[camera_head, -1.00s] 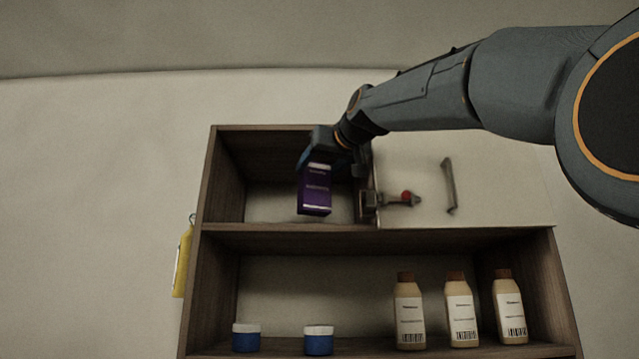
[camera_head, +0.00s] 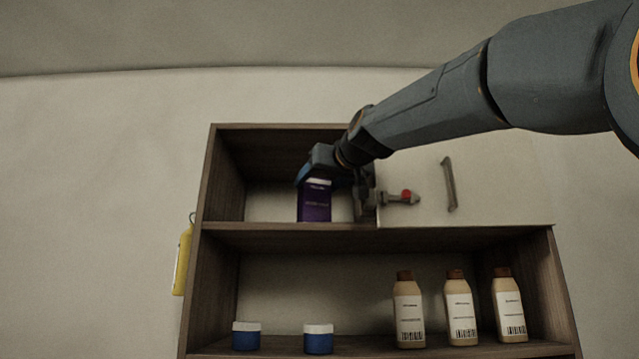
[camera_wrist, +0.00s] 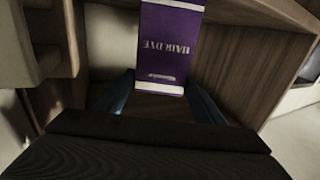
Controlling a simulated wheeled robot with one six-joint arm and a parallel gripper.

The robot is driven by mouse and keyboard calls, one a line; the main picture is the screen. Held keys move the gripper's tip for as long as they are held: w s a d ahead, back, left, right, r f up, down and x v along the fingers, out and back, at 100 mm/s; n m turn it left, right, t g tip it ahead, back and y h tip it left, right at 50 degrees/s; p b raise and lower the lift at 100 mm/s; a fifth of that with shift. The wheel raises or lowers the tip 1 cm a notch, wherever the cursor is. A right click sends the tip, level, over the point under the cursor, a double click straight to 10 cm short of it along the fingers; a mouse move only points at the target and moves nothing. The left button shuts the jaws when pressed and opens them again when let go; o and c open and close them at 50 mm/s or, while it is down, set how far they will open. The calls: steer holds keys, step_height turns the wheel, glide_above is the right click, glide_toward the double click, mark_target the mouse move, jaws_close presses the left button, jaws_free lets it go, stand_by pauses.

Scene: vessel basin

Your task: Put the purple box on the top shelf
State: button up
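The purple box (camera_head: 315,204) has a white top edge and stands about upright in the upper left open compartment, its lower end at the shelf floor (camera_head: 280,226). I cannot tell whether it bears fully on the floor. My gripper (camera_head: 316,178) is above it, with its blue fingers at the box's upper end. In the wrist view the box (camera_wrist: 170,45) shows its "HAIR DYE" lettering upside down. It lies between my two fingers (camera_wrist: 160,82), which look close against its sides, so my gripper appears shut on it.
A pale door (camera_head: 500,185) with a handle covers the upper right. A red-tipped latch (camera_head: 400,197) sits beside my gripper. The lower shelf holds several tan bottles (camera_head: 408,310) and two blue jars (camera_head: 318,340). A yellow tag (camera_head: 183,262) hangs on the left side.

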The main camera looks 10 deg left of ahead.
steer(key=shift+o, duration=1.2)
steer(key=shift+r, duration=0.1)
steer(key=shift+s+d+r, duration=0.1)
steer(key=shift+s+d, duration=0.05)
steer(key=b+v, duration=0.5)
steer(key=v, duration=0.6)
steer(key=shift+s+d, duration=0.15)
steer(key=shift+s, duration=0.1)
